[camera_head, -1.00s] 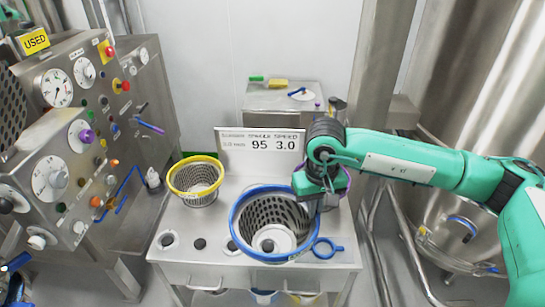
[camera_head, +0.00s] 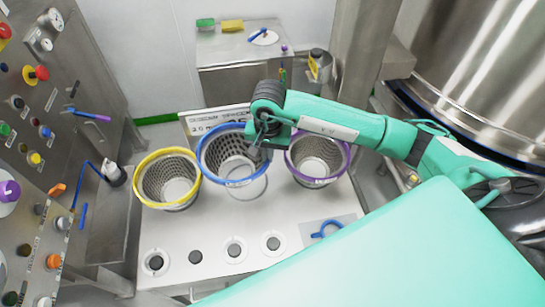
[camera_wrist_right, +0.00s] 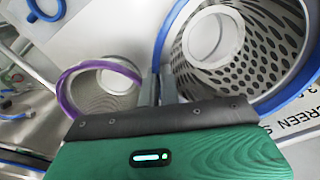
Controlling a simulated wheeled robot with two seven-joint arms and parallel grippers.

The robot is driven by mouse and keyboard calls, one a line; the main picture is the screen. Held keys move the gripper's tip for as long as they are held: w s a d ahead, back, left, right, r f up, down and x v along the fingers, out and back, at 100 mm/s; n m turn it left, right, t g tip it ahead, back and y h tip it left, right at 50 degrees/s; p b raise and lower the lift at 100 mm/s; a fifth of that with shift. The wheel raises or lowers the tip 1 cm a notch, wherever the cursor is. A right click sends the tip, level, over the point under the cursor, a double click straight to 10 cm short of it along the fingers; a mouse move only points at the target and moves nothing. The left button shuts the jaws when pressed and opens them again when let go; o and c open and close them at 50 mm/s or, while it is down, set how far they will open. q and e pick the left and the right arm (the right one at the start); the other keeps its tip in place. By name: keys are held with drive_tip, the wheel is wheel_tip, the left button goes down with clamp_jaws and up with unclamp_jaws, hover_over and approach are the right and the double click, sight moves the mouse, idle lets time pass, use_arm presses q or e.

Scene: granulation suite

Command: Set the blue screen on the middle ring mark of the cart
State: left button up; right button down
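The blue screen (camera_head: 224,158), a perforated metal basket with a blue rim, is over the back of the cart (camera_head: 190,225), between the yellow screen (camera_head: 168,178) and the purple screen (camera_head: 318,158). A pale ring mark (camera_head: 251,188) shows partly below its front edge; I cannot tell whether its base touches the cart. My right gripper (camera_head: 262,150) is shut on the right side of the blue rim. In the right wrist view the fingers (camera_wrist_right: 160,90) pinch the blue rim (camera_wrist_right: 164,42), with the purple screen (camera_wrist_right: 100,85) close beside. My left gripper is out of view.
A sign (camera_head: 195,124) stands behind the screens. A control panel (camera_head: 50,130) stands left and a steel cabinet (camera_head: 250,80) behind. The cart's middle strip is clear.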

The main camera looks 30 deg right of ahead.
use_arm(q)
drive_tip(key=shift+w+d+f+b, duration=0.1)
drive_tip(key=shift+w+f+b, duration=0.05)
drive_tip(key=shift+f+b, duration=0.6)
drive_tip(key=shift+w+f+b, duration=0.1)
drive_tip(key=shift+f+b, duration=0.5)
drive_tip(key=shift+b, duration=0.15)
use_arm(e)
wheel_tip(320, 180, down, 7)
drive_tip(key=d+m, duration=0.1)
drive_tip(key=m, duration=0.1)
drive_tip(key=shift+s+f, duration=0.2)
drive_tip(key=shift+s, duration=0.2)
use_arm(q)
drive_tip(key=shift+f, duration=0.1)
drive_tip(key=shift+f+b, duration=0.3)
drive_tip(key=shift+b, duration=0.05)
use_arm(e)
drive_tip(key=c, duration=1.6)
unclamp_jaws()
drive_tip(key=shift+s, duration=0.1)
drive_tip(key=shift+o, duration=0.2)
